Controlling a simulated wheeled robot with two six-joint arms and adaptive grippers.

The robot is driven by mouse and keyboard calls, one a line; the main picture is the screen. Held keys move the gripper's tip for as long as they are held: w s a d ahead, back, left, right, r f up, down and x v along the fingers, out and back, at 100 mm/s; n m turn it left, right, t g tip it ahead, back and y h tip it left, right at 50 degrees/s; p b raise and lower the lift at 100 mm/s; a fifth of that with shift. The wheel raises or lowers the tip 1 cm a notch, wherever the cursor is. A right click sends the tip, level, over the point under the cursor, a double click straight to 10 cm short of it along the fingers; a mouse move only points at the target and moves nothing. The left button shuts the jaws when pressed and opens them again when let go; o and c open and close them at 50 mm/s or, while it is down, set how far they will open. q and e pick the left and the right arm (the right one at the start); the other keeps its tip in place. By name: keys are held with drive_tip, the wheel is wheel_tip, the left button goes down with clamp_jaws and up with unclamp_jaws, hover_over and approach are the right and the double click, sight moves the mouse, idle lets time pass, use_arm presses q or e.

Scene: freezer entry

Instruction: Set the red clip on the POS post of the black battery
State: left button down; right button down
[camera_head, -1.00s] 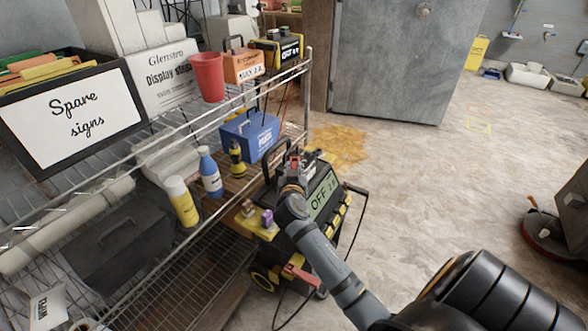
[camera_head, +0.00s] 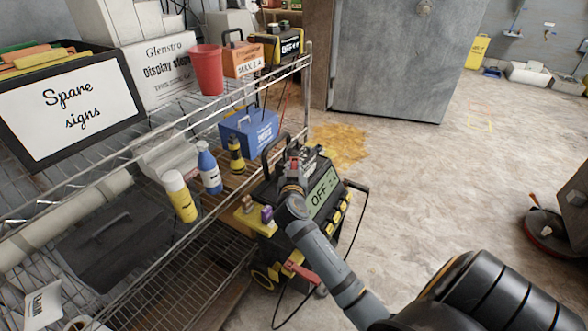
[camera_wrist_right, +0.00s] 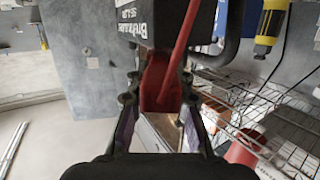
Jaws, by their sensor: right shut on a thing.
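A black case with white lettering (camera_wrist_right: 133,20) fills the top of that view, close beyond the clip. I cannot tell whether the clip touches it. I cannot make out the POS post, nor surely identify the black battery. My left gripper is not in view.
A wire rack (camera_head: 255,92) on the left holds a blue case (camera_head: 250,135), an orange box (camera_head: 243,62), a red cup (camera_head: 207,72) and bottles. A second red clip-like part (camera_head: 302,270) is low on the wheeled unit. The floor to the right (camera_head: 430,170) is largely clear.

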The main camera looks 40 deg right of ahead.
drive_tip(key=shift+f, duration=0.25)
drive_tip(key=c, duration=1.1)
unclamp_jaws()
drive_tip(key=shift+s+a, duration=0.1)
drive_tip(key=v, duration=0.7)
drive_tip(key=shift+s, duration=0.15)
